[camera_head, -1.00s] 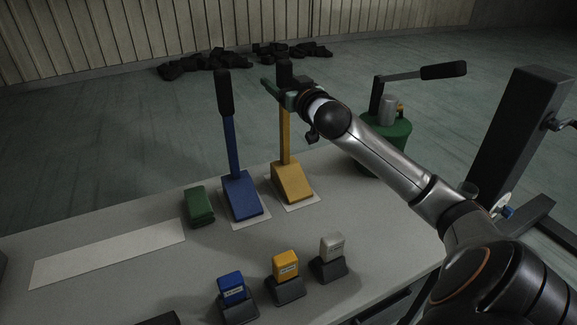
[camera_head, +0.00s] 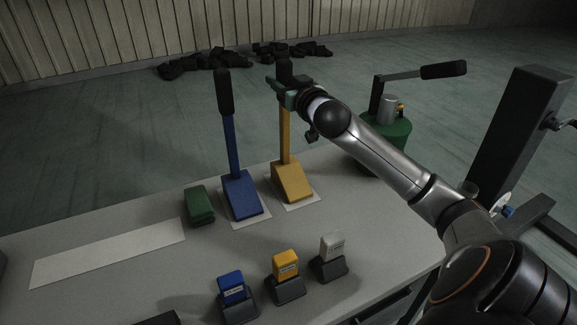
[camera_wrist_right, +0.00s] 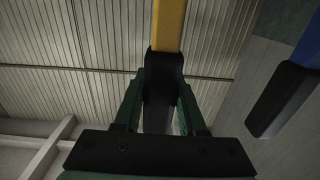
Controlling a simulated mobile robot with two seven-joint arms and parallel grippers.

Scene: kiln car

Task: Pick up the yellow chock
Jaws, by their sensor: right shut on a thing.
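The yellow chock (camera_head: 291,182) is a wedge with a tall yellow handle and a black grip. It stands upright on a white patch on the grey table. My right gripper (camera_head: 285,84) is shut on the chock's black grip at the top of the handle. In the right wrist view the black grip (camera_wrist_right: 164,75) lies between the two green fingers of my right gripper (camera_wrist_right: 160,95), with the yellow handle beyond it. My left gripper is not in view.
A blue chock (camera_head: 241,193) with a similar upright handle stands close on the left, with a green block (camera_head: 199,205) beside it. Blue, yellow (camera_head: 286,265) and white tagged blocks stand at the table's front. A green drum (camera_head: 386,139) stands behind right.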

